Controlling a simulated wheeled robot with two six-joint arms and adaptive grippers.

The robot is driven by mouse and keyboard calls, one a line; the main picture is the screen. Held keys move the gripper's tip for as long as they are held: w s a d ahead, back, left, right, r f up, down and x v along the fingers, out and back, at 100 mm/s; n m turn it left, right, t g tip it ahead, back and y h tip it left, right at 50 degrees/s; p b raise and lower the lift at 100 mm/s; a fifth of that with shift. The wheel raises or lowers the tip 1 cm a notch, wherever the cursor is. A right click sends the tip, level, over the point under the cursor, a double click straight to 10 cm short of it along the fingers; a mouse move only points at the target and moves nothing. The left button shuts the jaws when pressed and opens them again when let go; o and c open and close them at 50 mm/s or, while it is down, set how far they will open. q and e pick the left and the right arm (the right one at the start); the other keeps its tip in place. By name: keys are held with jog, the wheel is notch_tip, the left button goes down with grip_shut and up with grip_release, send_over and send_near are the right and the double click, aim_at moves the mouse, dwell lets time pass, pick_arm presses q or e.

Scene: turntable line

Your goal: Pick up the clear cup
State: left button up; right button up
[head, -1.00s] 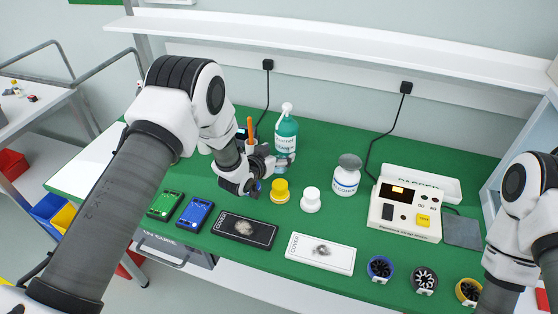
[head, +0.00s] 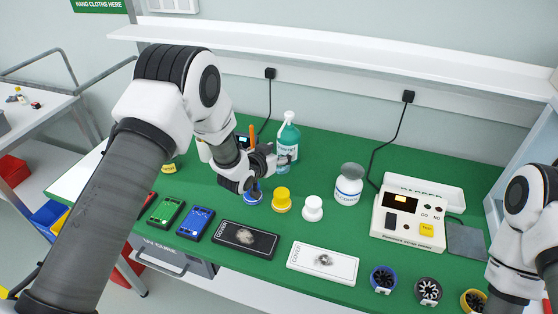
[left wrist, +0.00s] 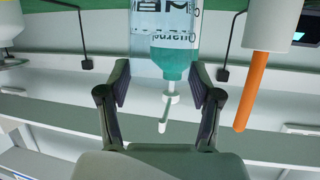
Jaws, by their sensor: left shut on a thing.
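The clear cup (left wrist: 143,45) is a see-through, faintly bluish shape in the left wrist view. It is between the two finger pads of my left gripper (left wrist: 160,88), which is shut on it. In the head view my left gripper (head: 282,160) is over the green bench top, just in front of the teal pump bottle. The cup is hard to make out there against the bottle and fingers. I cannot tell how far its base is from the bench. My right arm shows at the right edge of the head view, but its gripper is out of frame.
The teal pump bottle (head: 288,138) stands close behind my left gripper. A blue pot (head: 253,196), a yellow pot (head: 282,200), a white pot (head: 313,208) and a white jar (head: 348,187) stand nearby. A white tester (head: 410,218) is at right; a shelf (head: 330,52) runs above.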

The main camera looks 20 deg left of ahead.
pick_arm(q)
jog(key=f+b+v, duration=0.1)
jog(key=b+v, duration=0.1)
jog(key=v, duration=0.7)
jog(key=s+f+b+v, duration=0.1)
jog(key=b+v, duration=0.2)
jog(key=v, duration=0.6)
jog(key=shift+f, duration=0.35)
pick_arm(e)
notch_tip(320, 180, down, 5)
jog(key=shift+f, duration=0.1)
pick_arm(q)
jog(key=shift+a, duration=0.1)
